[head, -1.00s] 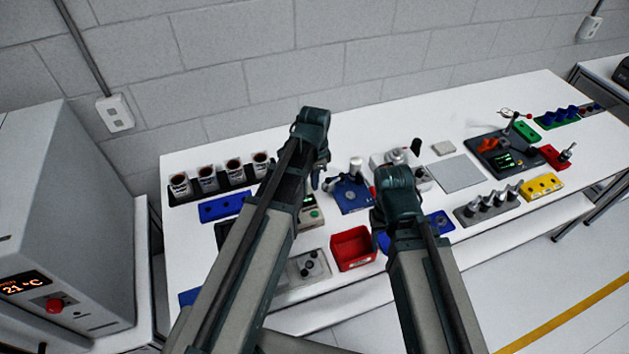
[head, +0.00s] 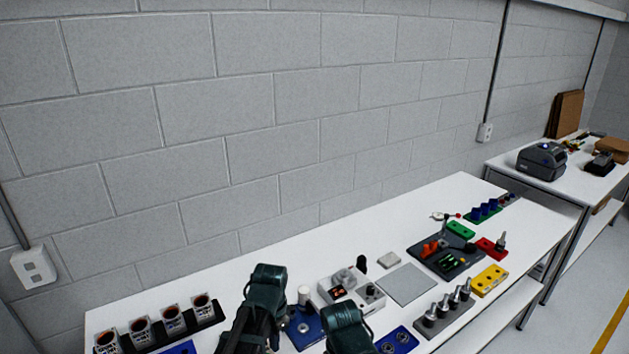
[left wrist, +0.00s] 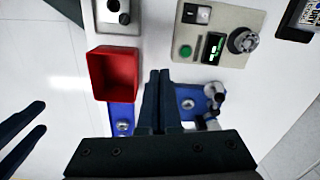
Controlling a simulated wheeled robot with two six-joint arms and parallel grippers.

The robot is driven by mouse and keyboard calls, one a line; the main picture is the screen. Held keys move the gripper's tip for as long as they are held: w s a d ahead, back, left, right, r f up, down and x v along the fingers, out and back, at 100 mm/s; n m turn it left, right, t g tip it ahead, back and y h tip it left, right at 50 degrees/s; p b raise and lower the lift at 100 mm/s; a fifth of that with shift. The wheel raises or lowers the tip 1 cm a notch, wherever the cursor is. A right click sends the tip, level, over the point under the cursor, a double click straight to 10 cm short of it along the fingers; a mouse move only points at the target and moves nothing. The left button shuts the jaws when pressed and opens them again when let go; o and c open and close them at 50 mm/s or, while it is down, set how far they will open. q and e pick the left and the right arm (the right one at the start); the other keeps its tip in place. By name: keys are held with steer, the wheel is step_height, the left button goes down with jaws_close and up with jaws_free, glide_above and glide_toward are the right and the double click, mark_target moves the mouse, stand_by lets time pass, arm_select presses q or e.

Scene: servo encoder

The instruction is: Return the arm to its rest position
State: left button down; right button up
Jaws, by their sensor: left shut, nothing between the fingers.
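The head view shows both of my arms at the bottom edge, the left wrist joint near the middle and the right one just right of it. Their fingers are hidden there. In the left wrist view my left gripper (left wrist: 160,92) is shut and empty, its fingers side by side above the white table. A blue fixture (left wrist: 188,104) lies just right of the fingertips, and a red bin (left wrist: 113,76) just left. Two dark fingers of my right gripper (left wrist: 42,117) reach in from the left edge, spread apart with nothing between them.
A grey box with a green button (left wrist: 208,52) stands beyond the left fingertips. In the head view the white table holds a rack of cups (head: 160,338), a grey plate (head: 406,284), a yellow block (head: 489,281) and a dark board (head: 446,255). A printer (head: 542,161) stands on another table.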

arm_select(q)
steer(key=s+d+f+n+b, duration=0.5)
steer(key=s+d+f, duration=0.1)
steer(key=s, duration=0.4)
steer(key=shift+s+f+y, duration=0.3)
steer(key=shift+f+y, duration=0.1)
steer(key=shift+f, duration=0.1)
arm_select(e)
step_height(320, 180, down, 7)
